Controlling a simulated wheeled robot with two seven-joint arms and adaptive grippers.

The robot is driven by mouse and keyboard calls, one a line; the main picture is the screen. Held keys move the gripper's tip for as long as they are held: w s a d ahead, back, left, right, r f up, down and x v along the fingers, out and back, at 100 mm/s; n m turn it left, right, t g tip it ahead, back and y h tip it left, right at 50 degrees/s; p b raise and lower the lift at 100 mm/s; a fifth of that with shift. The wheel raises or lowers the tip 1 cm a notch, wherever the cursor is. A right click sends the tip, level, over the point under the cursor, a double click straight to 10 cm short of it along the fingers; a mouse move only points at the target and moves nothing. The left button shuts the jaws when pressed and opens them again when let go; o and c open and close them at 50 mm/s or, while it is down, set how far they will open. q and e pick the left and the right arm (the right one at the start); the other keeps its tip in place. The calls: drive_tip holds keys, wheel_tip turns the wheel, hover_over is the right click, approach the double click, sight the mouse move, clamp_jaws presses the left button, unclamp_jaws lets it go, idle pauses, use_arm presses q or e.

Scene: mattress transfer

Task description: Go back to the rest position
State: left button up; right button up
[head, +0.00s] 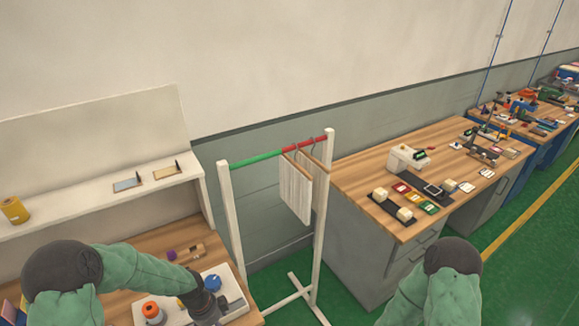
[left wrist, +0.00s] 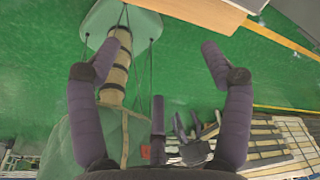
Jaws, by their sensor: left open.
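My left gripper (left wrist: 157,52) shows in the left wrist view with its two purple fingers spread wide apart. Nothing is held between them, and green floor shows behind. In the head view my left arm reaches in from the lower left over the wooden table, and its dark wrist end is at the bottom edge; its fingers cannot be made out there. My right arm comes in at the lower right of the head view, bent, and its gripper is out of frame.
A white rack (head: 322,220) with a green and red bar holds hanging pale panels (head: 295,190). A wooden workbench (head: 350,170) with small items stands to its right. A white shelf (head: 90,207) carries a yellow spool (head: 14,210). Green floor (head: 545,260) is free at the right.

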use_arm(q)
drive_tip(key=s+d+f+n+b, duration=0.4)
drive_tip(key=f+n, duration=0.3)
drive_tip(key=f, duration=0.2)
drive_tip(key=s+d+f+n+h+b, duration=0.1)
drive_tip(key=s+d+f+n+b, duration=0.3)
drive_tip(key=f+n, duration=0.4)
drive_tip(key=s+d+f+n+h+b, duration=0.1)
drive_tip(key=s+d+f+n+b, duration=0.3)
drive_tip(key=f, duration=0.5)
drive_tip(key=s+n+b, duration=0.2)
drive_tip(key=n+b, duration=0.1)
drive_tip(key=shift+s+f+n, duration=0.15)
drive_tip(key=shift+f+n, duration=0.15)
